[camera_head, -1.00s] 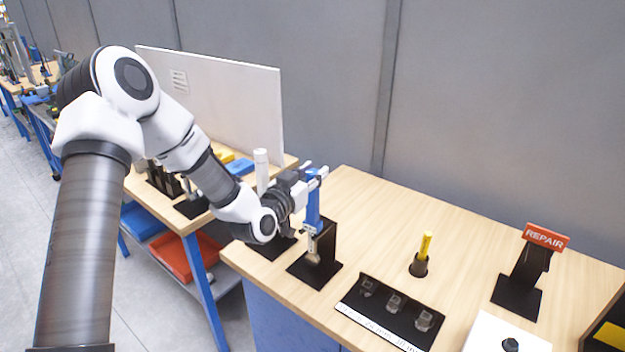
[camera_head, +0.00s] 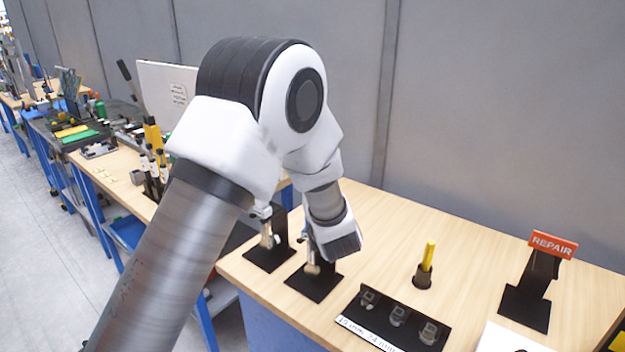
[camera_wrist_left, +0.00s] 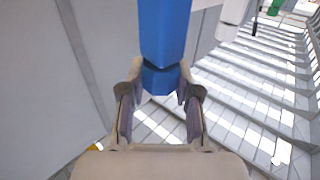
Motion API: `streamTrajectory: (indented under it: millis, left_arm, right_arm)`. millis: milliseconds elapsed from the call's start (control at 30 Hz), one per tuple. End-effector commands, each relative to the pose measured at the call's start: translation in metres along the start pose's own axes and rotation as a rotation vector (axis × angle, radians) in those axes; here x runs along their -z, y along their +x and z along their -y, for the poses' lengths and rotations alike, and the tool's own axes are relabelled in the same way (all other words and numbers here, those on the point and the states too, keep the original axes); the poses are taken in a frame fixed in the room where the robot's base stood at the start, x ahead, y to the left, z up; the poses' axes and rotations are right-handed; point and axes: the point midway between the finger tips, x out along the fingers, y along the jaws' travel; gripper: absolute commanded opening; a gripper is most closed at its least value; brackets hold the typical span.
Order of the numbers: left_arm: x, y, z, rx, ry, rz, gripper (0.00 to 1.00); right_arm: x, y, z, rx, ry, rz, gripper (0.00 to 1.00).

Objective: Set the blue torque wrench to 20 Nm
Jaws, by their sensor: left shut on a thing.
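The blue torque wrench (camera_wrist_left: 165,28) fills the top middle of the left wrist view, with a darker blue faceted part (camera_wrist_left: 160,79) between my fingers. My left gripper (camera_wrist_left: 160,112) is shut on this blue part. In the head view my own arm hides the blue handle and the gripper. A metal wrench head (camera_head: 311,258) shows below my wrist, at a black stand (camera_head: 315,286) on the wooden table. The scale on the wrench cannot be read in either view. My right gripper is not in view.
Left of that stand, another black stand (camera_head: 268,258) holds a second tool (camera_head: 266,236), partly hidden. In front is a black tray (camera_head: 375,335) with clear sockets. A yellow marker (camera_head: 428,256) stands in a holder, with a REPAIR stand (camera_head: 526,305) at right.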

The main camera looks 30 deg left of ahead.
Motion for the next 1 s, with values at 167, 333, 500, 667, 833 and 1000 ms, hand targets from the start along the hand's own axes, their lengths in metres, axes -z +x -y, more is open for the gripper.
streamTrajectory:
  millis: [167, 333, 500, 667, 833, 1000]
  left_arm:
    - [0.0004, 0.0001, -0.0002, 0.03, 0.001, -0.001, 0.0]
    - [0.0002, 0.0002, 0.0002, 0.037, 0.0, 0.0, 0.0]
    - [0.0002, 0.0003, 0.0002, 0.036, 0.0, 0.0, 0.0]
    - [0.0002, 0.0003, 0.0002, 0.036, 0.0, 0.0, 0.59]
    - [0.0001, 0.0003, 0.0002, 0.035, 0.0, 0.0, 0.59]
    - [0.0002, -0.0034, -0.0005, 0.034, 0.002, 0.0, 0.59]
  right_arm:
    - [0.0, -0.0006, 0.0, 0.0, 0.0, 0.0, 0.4]
    - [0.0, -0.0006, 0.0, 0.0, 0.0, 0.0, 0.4]
    - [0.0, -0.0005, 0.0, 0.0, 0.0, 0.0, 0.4]
    - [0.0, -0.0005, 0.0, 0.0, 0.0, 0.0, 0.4]
    - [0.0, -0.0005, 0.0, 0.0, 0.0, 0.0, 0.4]
    - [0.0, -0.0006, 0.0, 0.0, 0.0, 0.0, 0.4]
